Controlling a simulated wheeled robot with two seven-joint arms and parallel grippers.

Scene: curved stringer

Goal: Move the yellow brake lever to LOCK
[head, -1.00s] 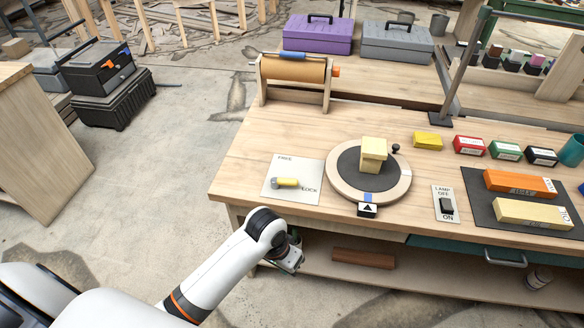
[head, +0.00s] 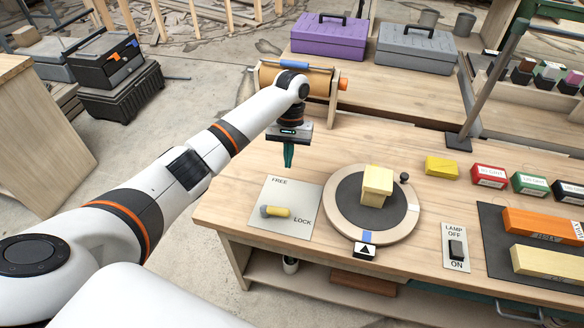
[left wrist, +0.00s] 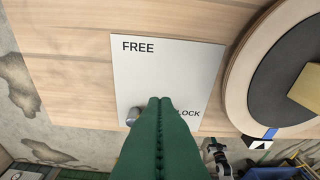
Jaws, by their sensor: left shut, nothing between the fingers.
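The yellow brake lever (head: 277,212) lies on a pale plate (head: 300,198) at the bench's front left. Its grey pivot end is on the left and its yellow handle points right, toward the printed word LOCK. FREE is printed at the plate's upper left. My left gripper (head: 288,165) is above the plate's back edge, fingers pointing down, shut and empty, apart from the lever. In the left wrist view my green fingers (left wrist: 158,105) cover most of the lever; only its grey end (left wrist: 132,116) shows on the plate (left wrist: 180,70). My right gripper is not in view.
A turntable (head: 335,215) with a yellow block (head: 377,185) stands just right of the plate. A lamp switch (head: 456,249) is further right. A paper roll stand (head: 334,108) is behind my left gripper. The bench surface left of the plate is clear.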

